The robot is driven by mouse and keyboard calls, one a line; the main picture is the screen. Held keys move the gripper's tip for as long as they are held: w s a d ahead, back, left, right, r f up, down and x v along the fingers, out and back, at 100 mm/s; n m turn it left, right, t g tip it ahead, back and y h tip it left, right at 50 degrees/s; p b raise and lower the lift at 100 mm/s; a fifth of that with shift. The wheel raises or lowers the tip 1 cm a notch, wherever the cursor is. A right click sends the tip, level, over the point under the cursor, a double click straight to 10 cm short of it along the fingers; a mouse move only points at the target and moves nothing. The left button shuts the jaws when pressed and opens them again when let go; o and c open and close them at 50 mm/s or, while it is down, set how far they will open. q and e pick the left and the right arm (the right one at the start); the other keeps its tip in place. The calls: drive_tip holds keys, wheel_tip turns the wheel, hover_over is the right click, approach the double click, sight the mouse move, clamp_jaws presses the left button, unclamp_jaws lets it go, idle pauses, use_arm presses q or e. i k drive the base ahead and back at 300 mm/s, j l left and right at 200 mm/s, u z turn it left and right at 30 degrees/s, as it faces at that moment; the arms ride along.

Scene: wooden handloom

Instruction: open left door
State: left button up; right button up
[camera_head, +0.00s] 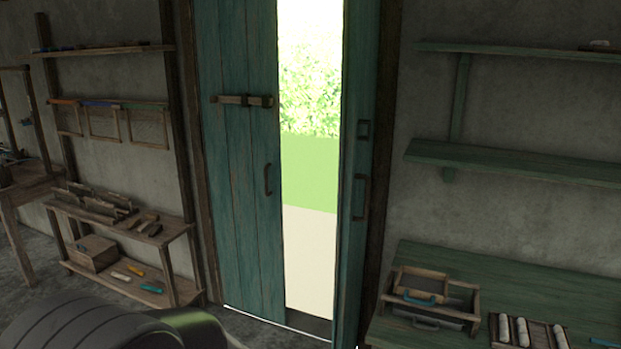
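The left door (240,200) is a green plank panel standing closed in its frame. It has a dark vertical pull handle (268,179) near its right edge and a wooden sliding bolt (243,101) higher up. The right door (352,200) stands swung open, seen nearly edge-on, with a dark handle (359,197) and a bracket above it. Bright outdoors shows through the gap between the doors. A dark rounded part, likely of my own arm, fills the lower left. Neither gripper's fingers show in this view.
A wooden shelf rack (122,236) with tools and boxes stands left of the doors. A green table (450,262) with a wooden tray (433,299) and rolls stands at the right, below two green wall shelves (515,163). The doorway gap is clear.

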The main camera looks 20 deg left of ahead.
sight(237, 41)
drive_tip(key=i+j+z, duration=0.35)
drive_tip(key=j+z, duration=0.15)
drive_tip(key=j, duration=0.25)
drive_tip(key=i+j+z, duration=0.2)
drive_tip(key=j, duration=0.25)
drive_tip(key=j+z, duration=0.25)
drive_tip(key=j, duration=0.15)
drive_tip(key=j+z, duration=0.25)
drive_tip(key=j, duration=0.25)
drive_tip(key=i+j, duration=0.1)
drive_tip(key=j, duration=1.35)
drive_tip(key=i+j, duration=0.15)
drive_tip(key=j, duration=0.55)
drive_tip(key=i+j, duration=0.1)
drive_tip(key=j, duration=0.65)
